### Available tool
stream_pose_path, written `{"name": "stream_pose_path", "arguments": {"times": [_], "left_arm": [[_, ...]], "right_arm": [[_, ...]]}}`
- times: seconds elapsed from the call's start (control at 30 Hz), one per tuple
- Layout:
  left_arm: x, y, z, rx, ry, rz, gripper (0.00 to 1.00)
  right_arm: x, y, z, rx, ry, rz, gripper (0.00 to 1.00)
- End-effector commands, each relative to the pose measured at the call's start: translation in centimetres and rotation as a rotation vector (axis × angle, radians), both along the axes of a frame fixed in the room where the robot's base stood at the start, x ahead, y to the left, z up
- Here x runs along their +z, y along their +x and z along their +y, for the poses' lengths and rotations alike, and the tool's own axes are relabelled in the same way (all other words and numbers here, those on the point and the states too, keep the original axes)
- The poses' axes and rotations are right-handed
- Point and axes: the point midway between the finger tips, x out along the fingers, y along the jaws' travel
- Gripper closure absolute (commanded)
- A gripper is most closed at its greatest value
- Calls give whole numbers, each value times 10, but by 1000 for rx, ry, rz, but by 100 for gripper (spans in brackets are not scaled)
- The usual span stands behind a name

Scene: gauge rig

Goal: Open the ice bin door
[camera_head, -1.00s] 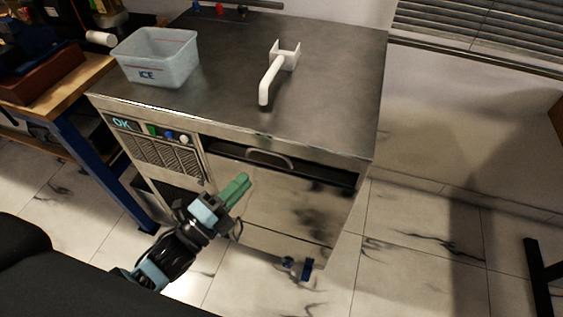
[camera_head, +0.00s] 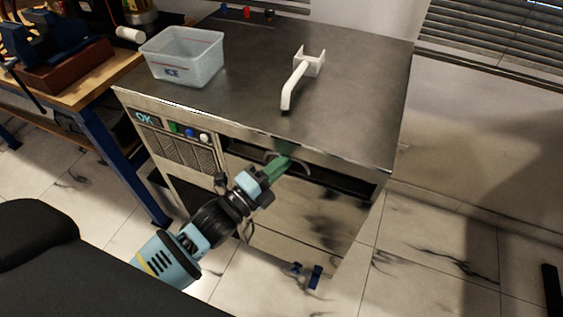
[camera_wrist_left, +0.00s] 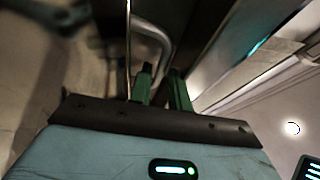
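The ice bin door (camera_head: 312,212) is the steel front panel on the right half of the ice machine. A dark gap runs along its top, the same as before. Its curved metal handle (camera_head: 301,168) is at the top of the door, partly hidden by my left gripper (camera_head: 279,167). In the left wrist view the two green fingers of my left gripper (camera_wrist_left: 163,88) are apart. The handle (camera_wrist_left: 160,38) reaches down toward the space between them; I cannot tell whether they touch it. My right gripper is not in view.
The machine's steel top (camera_head: 345,100) carries a clear ice tub (camera_head: 184,62) and a white scoop-like piece (camera_head: 296,80). A wooden bench (camera_head: 105,68) stands to the left. Blue feet (camera_head: 315,277) show below the door. The tiled floor at right is clear.

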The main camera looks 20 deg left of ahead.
Motion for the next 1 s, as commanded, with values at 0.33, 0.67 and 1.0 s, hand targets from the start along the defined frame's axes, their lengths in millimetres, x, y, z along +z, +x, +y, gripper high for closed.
{"name": "stream_pose_path", "arguments": {"times": [0.33, 0.67, 1.0], "left_arm": [[0, 2, -1, 0, 0, 1, 86], [0, 2, -1, 0, 0, 1, 100], [-3, -3, 0, 0, -3, -33, 100]], "right_arm": [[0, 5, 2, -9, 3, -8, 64], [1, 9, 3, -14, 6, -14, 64], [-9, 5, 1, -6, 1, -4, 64]]}}
